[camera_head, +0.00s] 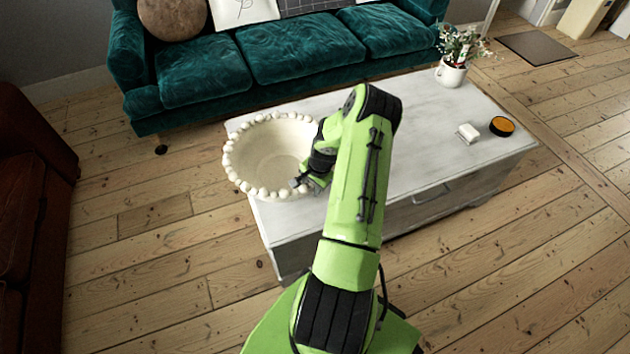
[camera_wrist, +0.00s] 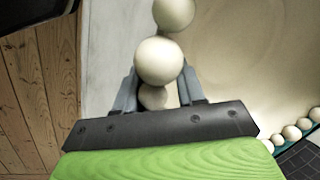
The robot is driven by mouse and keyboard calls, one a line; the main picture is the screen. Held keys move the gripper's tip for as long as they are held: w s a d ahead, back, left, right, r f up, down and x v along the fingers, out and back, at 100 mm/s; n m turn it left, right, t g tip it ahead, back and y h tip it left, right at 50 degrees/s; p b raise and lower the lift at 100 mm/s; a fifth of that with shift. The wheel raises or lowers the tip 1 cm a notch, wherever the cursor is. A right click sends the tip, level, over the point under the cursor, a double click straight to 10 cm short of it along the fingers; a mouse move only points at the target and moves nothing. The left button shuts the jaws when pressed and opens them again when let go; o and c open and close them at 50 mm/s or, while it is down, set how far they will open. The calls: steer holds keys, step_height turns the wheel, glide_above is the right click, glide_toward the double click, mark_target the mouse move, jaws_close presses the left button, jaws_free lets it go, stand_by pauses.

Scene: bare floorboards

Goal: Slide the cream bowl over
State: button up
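The cream bowl (camera_head: 262,152) is wide and shallow, with round beads along its rim. It stands on the left end of the white table, and its left side reaches past the table's end. My gripper (camera_head: 300,183) is at the bowl's right front rim. In the wrist view the fingers of my gripper (camera_wrist: 158,88) stand apart, one on each side of the beaded rim, with beads between them. A gap shows beside the lower bead, so the gripper looks open. The bowl's inner wall (camera_wrist: 240,60) fills the right of that view. My arm hides part of the table.
The white table (camera_head: 425,130) also carries a potted plant (camera_head: 452,72), a small white block (camera_head: 467,133) and an orange-topped black round thing (camera_head: 502,126) towards its right. A teal sofa (camera_head: 300,48) stands close behind. A brown seat (camera_head: 30,200) is at the left.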

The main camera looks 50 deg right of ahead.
steer(key=shift+w+f, duration=0.1)
steer(key=shift+f, duration=0.4)
steer(key=shift+c, duration=0.3)
jaws_close()
stand_by(0.8)
